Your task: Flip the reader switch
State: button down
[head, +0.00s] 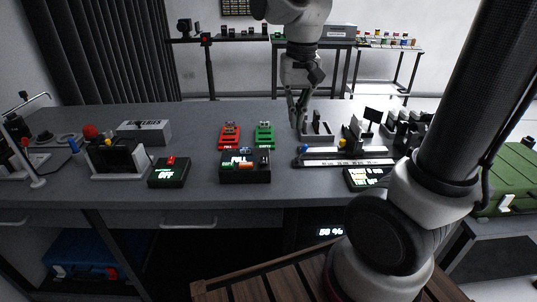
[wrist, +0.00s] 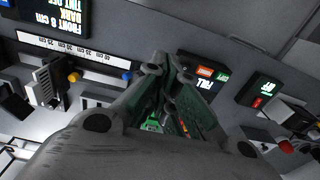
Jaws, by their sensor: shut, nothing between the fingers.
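My gripper (head: 297,126) points down over the table, right of the green tray, beside a small light-grey stand with an upright piece (head: 318,130). Its fingers are together and empty; they also show in the wrist view (wrist: 160,68). A black box (head: 169,173) at the left has a red switch (head: 171,160) on top and a lit display that seems to read OFF. The box also shows at the right of the wrist view (wrist: 262,90). A text display (head: 366,179) stands at the front right, its text clearer in the wrist view (wrist: 58,15). I cannot tell which part is the reader switch.
A ruled rail (head: 345,162) lies right of centre. A red tray (head: 229,137), a green tray (head: 265,135) and a black box with coloured pieces (head: 245,173) stand mid-table. A grey batteries box (head: 145,132) is at left. The back of the table is mostly clear.

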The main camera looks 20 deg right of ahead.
aim_at(269, 165)
jog(key=w+a+m, duration=0.4)
jog(key=w+m, duration=0.2)
jog(key=m, duration=1.2)
jog(key=shift+a+r+g, duration=0.15)
jog(key=shift+a+g, duration=0.15)
notch_tip(269, 165, down, 14)
jog(key=shift+s, duration=0.1)
